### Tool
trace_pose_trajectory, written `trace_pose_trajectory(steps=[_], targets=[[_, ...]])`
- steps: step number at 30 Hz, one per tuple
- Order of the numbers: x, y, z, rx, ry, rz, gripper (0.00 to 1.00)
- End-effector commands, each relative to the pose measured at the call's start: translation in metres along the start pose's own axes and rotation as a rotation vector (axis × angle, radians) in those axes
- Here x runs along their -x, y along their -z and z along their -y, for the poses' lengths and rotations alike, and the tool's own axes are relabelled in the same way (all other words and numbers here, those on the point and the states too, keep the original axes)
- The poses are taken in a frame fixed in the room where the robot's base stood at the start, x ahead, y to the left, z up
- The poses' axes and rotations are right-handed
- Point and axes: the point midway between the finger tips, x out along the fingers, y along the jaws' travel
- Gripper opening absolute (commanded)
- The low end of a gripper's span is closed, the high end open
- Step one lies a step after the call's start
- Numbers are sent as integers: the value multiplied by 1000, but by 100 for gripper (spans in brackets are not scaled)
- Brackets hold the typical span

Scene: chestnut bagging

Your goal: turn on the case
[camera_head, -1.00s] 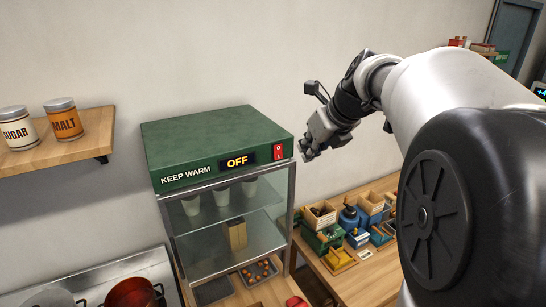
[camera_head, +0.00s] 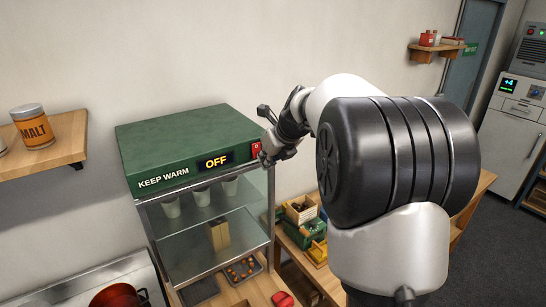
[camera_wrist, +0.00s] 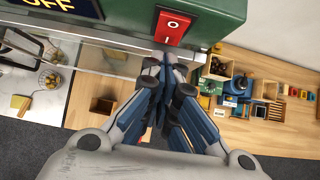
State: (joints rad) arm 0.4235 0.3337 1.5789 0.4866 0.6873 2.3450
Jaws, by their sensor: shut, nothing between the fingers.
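The keep-warm case (camera_head: 185,145) has a green top, a lit display (camera_head: 216,161) reading OFF, and glass shelves below. Its red rocker switch (camera_head: 256,150) sits at the right end of the front panel. In the wrist view the red switch (camera_wrist: 173,28) shows a circle mark, just beyond my fingertips. My gripper (camera_head: 266,160) is shut and empty, with its tips right by the lower edge of the switch. In the wrist view my gripper (camera_wrist: 168,60) points at the switch; I cannot tell whether it touches. My arm covers the space to the right.
Cups and a paper bag (camera_head: 219,235) stand inside the case. A tray of chestnuts (camera_head: 243,270) lies beneath it. A wooden table with bins (camera_head: 301,210) is to the right. A wall shelf with a malt jar (camera_head: 33,128) is at left, above a red pot (camera_head: 118,296).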

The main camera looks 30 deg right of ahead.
Motion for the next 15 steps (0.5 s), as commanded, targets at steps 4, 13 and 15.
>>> trace_pose_trajectory(steps=[4,13,15], targets=[[-7,-7,0,-1,0,-1,0],[-8,-8,0,-1,1,-1,0],[-8,-8,0,-1,0,-1,0]])
